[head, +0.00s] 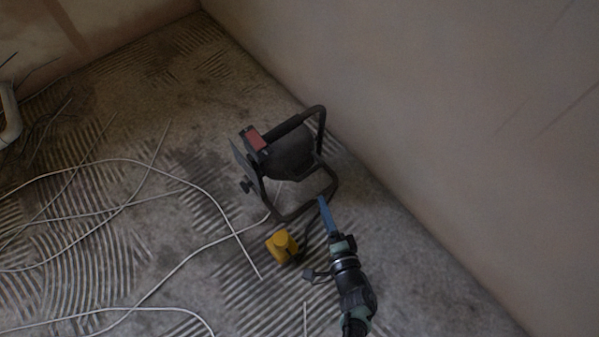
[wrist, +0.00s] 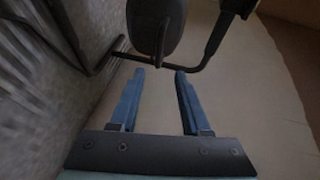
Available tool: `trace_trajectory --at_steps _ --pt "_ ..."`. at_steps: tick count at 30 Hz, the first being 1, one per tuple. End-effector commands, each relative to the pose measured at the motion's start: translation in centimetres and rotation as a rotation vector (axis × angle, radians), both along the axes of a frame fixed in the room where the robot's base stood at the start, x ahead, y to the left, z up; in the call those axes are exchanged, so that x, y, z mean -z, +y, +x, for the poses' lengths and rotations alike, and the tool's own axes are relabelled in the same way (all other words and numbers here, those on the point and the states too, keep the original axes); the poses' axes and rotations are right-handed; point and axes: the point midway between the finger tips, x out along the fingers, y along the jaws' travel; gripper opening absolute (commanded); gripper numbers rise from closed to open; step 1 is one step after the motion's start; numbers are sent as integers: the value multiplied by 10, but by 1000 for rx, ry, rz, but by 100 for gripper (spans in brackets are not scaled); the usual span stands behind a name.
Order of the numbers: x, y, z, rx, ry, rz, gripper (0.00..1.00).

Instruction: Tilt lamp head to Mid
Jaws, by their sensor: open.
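A black work lamp (head: 285,160) stands on the floor close to the right wall, with a tubular frame (head: 290,215) and a handle bar at its top. Its head has a red panel on top and its flat front side faces left. My gripper (head: 324,205) is beside the lower right of the frame in the head view. In the wrist view my gripper (wrist: 159,80) is open, with two blue fingers apart and nothing between them. The lamp head (wrist: 155,22) shows just beyond the fingertips, and the frame tube (wrist: 212,45) passes near the right one. I cannot tell whether they touch.
A yellow plug or connector (head: 282,245) lies on the floor left of my gripper. White cables (head: 175,180) loop across the grooved floor on the left. A plastered wall (head: 450,130) rises close on the right. A pale pipe (head: 10,115) is at the far left.

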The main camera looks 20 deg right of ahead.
Motion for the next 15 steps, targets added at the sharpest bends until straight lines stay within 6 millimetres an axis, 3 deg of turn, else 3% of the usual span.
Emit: trace_trajectory --at_steps 5,15 --pt "7 0 11 -3 -1 10 47" --pt "22 -3 77 -3 -2 6 47"
